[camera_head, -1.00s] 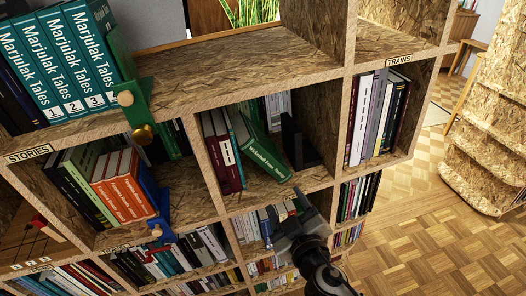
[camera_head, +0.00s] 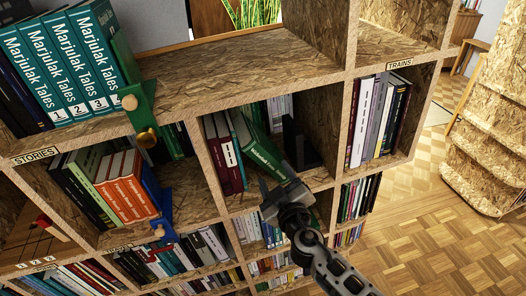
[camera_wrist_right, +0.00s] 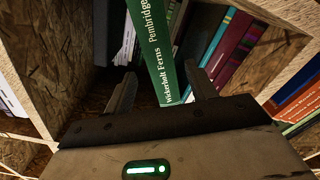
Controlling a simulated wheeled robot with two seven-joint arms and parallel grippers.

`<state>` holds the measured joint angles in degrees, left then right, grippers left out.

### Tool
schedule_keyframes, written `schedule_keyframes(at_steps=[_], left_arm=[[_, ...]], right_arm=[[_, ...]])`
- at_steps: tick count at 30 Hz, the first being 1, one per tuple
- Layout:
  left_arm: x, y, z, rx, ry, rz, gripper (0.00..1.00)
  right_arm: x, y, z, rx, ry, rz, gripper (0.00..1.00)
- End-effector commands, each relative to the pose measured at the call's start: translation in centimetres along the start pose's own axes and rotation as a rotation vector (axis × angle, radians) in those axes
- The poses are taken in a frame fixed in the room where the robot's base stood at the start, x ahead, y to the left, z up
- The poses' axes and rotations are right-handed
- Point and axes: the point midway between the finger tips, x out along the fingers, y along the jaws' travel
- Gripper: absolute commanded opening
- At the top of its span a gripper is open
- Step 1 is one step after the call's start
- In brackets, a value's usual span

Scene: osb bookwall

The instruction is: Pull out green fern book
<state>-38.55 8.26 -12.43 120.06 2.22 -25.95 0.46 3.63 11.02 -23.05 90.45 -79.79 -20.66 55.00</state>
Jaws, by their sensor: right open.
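The green fern book (camera_head: 262,145) leans tilted in the middle shelf compartment, its lower spine end towards the front right. In the right wrist view its green spine (camera_wrist_right: 156,52) reads "Wickerholt Ferns". My right gripper (camera_head: 276,187) is open at the book's lower end and covers part of it in the head view. In the wrist view the spine's near end shows between the two fingers of the gripper (camera_wrist_right: 160,80), with gaps on both sides. I cannot tell whether a finger touches it. My left gripper is not in view.
Dark red and teal books (camera_head: 222,155) stand left of the fern book. A black bookend (camera_head: 298,142) stands at its right. The OSB shelf board (camera_head: 240,62) runs above the compartment, and an upright (camera_head: 343,125) bounds it on the right. Open parquet floor (camera_head: 430,220) lies at right.

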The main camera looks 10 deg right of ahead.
Motion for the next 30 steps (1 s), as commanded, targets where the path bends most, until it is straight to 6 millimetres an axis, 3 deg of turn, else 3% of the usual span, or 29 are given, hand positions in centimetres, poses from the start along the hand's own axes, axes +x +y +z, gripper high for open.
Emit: schedule_keyframes(at_steps=[12,30], left_arm=[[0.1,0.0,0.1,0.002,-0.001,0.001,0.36],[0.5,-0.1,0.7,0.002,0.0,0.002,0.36]], right_arm=[[0.1,0.0,0.0,0.001,0.0,0.0,0.56],[2.2,0.0,0.0,0.001,0.001,0.001,0.56]])
